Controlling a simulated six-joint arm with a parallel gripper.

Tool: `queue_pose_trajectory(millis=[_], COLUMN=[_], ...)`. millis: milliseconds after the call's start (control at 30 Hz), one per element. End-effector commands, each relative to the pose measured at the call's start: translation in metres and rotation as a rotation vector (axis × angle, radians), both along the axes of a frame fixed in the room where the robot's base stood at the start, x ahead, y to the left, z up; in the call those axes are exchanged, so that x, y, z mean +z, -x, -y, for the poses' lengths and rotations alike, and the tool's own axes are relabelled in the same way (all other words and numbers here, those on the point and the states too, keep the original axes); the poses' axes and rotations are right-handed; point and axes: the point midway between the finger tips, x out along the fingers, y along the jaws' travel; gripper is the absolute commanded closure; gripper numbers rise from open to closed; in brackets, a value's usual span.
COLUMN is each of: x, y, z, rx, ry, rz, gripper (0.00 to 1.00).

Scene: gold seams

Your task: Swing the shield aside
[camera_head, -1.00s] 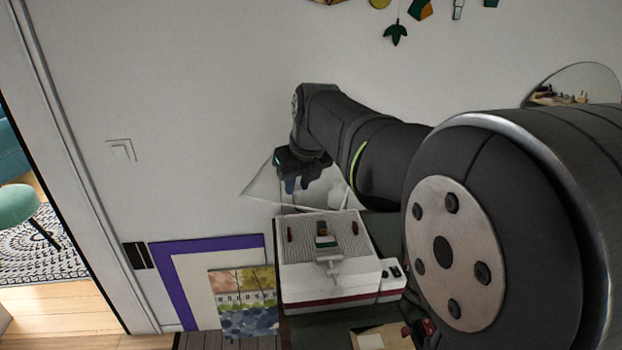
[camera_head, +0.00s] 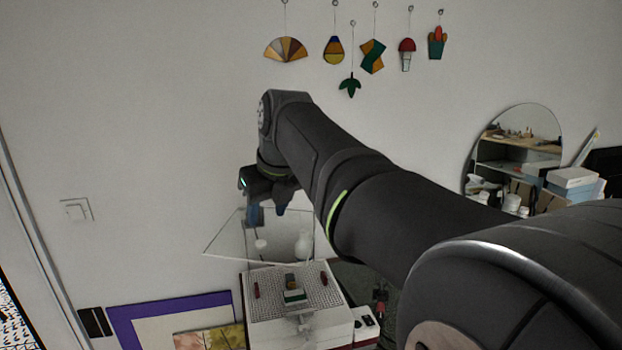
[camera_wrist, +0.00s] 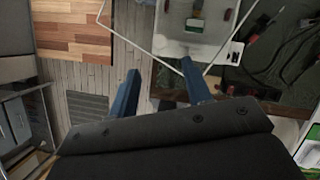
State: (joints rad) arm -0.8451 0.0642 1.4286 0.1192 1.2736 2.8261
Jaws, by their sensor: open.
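The shield (camera_head: 228,243) is a clear, thin-edged pane tilted above the white machine (camera_head: 262,318) with a grid top. In the wrist view the shield (camera_wrist: 131,36) shows as a pale outline, with one corner close to my right-hand finger. My gripper (camera_head: 267,211) is at the pane's upper part in the head view. Its two blue fingers are apart, and in the wrist view my gripper (camera_wrist: 158,74) has nothing clearly held between them. I cannot tell whether a finger touches the pane. The shield's hinge is not clearly visible.
Small coloured pieces (camera_head: 293,289) sit on the grid top. Framed pictures (camera_head: 165,305) lean at the wall on the left. Glass ornaments (camera_head: 372,56) hang above. A round mirror (camera_head: 512,150) is at right. Cables and tools (camera_wrist: 285,50) lie beside the machine.

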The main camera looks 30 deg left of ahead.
Motion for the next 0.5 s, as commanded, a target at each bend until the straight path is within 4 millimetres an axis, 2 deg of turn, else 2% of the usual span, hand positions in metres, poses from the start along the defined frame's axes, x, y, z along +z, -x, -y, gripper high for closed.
queue_pose_trajectory(millis=[33, 200, 333, 500], x=[0.014, 0.047, 0.065, 0.076], y=[0.001, 0.007, 0.011, 0.013], z=[0.004, 0.017, 0.024, 0.029], rx=[-0.001, 0.0, 0.0, 0.0], ry=[-0.004, -0.003, -0.001, -0.001], rz=[0.004, 0.002, 0.002, 0.0], gripper=[0.55, 0.55, 0.55, 0.55])
